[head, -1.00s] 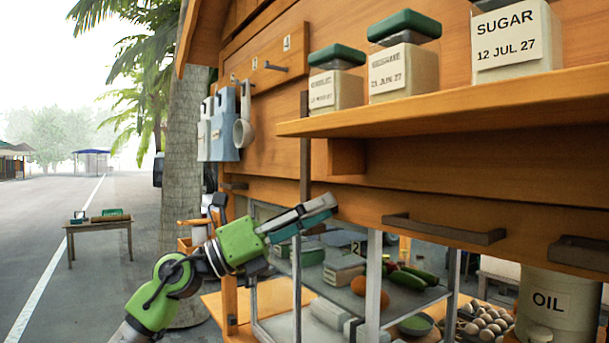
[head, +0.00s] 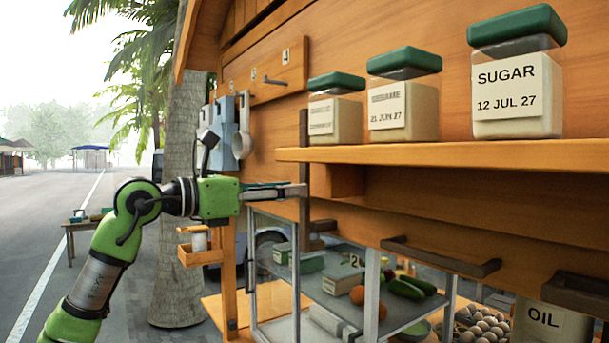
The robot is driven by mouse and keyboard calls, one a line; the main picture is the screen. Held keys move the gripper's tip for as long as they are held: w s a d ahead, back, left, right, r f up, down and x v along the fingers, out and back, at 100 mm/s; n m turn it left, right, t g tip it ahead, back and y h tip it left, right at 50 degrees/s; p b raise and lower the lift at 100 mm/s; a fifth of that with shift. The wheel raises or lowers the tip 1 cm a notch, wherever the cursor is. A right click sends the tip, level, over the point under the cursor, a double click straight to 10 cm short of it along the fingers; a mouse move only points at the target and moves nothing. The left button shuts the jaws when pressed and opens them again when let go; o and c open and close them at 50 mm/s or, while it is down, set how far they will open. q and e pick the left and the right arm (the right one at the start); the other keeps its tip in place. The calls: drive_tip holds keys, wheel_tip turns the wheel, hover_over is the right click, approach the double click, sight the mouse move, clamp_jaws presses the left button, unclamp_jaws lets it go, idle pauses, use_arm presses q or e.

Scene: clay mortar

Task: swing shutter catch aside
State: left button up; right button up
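A dark upright bar (head: 304,150), which looks like the shutter catch, stands against the orange wooden wall at the left end of the shelf. Its lower part runs down past my fingers, with a short dark foot at the bottom. My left gripper (head: 298,191), on a green arm from the left, points right with its fingertips at the bar. The fingers lie close together and look shut. They seem to touch or overlap the bar; I cannot tell which. I see nothing held between them. My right gripper is not in view.
A wooden shelf (head: 450,154) with green-lidded jars, one a sugar jar (head: 514,90), juts out right of the bar. Dark handles (head: 440,258) sit below it. A glass case (head: 335,300) with vegetables stands under my gripper. Utensils (head: 225,125) hang on hooks behind the wrist.

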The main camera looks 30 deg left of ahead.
use_arm(q)
drive_tip(key=p+x, duration=0.1)
drive_tip(key=x, duration=0.3)
drive_tip(key=shift+w+d, duration=0.1)
drive_tip(key=shift+w, duration=0.15)
drive_tip(key=shift+c, duration=0.3)
